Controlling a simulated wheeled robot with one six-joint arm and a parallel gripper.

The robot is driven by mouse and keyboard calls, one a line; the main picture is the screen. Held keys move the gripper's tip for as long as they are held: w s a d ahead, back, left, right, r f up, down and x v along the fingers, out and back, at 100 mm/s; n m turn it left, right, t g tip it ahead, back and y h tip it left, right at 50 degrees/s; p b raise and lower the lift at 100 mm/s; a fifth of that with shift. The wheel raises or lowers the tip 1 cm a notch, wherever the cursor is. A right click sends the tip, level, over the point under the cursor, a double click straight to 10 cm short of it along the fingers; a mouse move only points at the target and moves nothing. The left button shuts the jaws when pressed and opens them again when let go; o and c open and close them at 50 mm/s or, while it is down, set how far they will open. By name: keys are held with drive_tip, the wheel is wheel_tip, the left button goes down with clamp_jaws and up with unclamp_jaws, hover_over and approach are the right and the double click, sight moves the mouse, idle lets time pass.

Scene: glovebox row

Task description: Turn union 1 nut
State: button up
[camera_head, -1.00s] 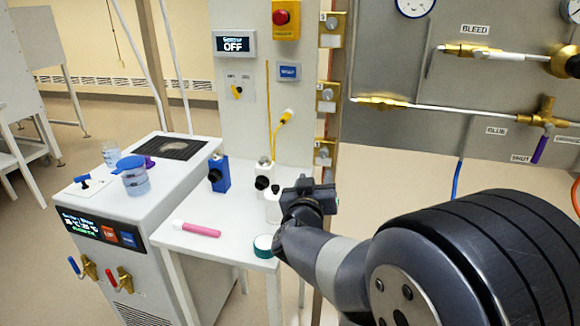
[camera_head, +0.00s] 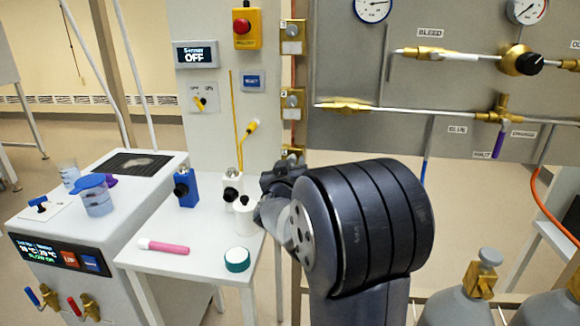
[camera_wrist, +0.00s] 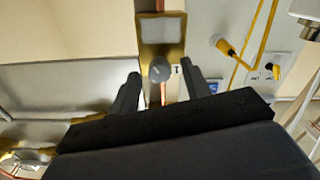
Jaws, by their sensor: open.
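In the wrist view, a small round grey nut (camera_wrist: 159,70) sits on a brass block (camera_wrist: 162,38). A small label beside it looks like an upside-down 1. My gripper (camera_wrist: 160,75) is open, with one finger to each side of the nut in the picture. A gap shows on both sides, and I cannot tell how far the nut is in depth. In the head view, my gripper (camera_head: 280,174) is partly hidden by my arm, just below the lowest brass block (camera_head: 292,152), which is largely covered.
Two more brass blocks are above, the upper (camera_head: 292,37) and the middle (camera_head: 291,103). A yellow plug (camera_head: 252,126) with its cable is close on the left. Below are a white table (camera_head: 210,232) with bottles and a pink tube (camera_head: 164,247). A grey valve panel (camera_head: 390,75) is on the right.

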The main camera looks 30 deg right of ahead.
drive_tip(key=shift+c, duration=0.5)
clamp_jaws()
drive_tip(key=shift+m, duration=0.4)
drive_tip(key=shift+m+b, duration=0.75)
drive_tip(key=shift+m, duration=0.45)
drive_tip(key=shift+m+b, duration=0.5)
drive_tip(key=shift+m, duration=0.9)
drive_tip(key=shift+o, duration=0.5)
unclamp_jaws()
